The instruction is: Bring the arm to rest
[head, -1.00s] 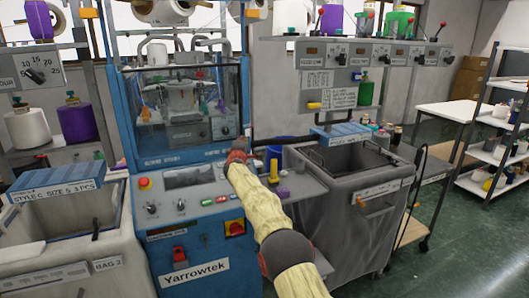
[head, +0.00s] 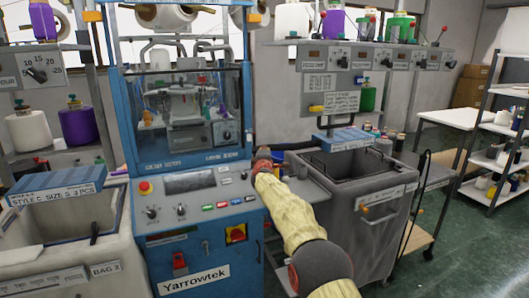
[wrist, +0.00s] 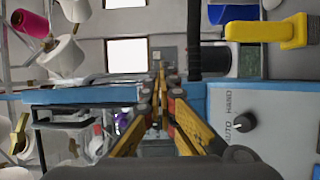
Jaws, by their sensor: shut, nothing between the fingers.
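My arm, in a pale yellow sleeve, reaches up from the bottom right of the head view. My gripper (head: 264,155) is at its far end, in front of the right edge of the blue Yarrowtek machine (head: 154,240). In the wrist view the yellow and dark fingers of my gripper (wrist: 163,90) come together, shut and empty. Just to their right is a grey panel (wrist: 275,135) with an AUTO/HAND knob (wrist: 240,123). In the head view the fingertips are small and hard to make out.
A grey bin (head: 350,210) stands right of the machine, close to my arm. Another bin (head: 35,240) stands at the left. In the wrist view, a yellow handle-like part (wrist: 265,31) and a black bar (wrist: 194,40) are close to the fingers.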

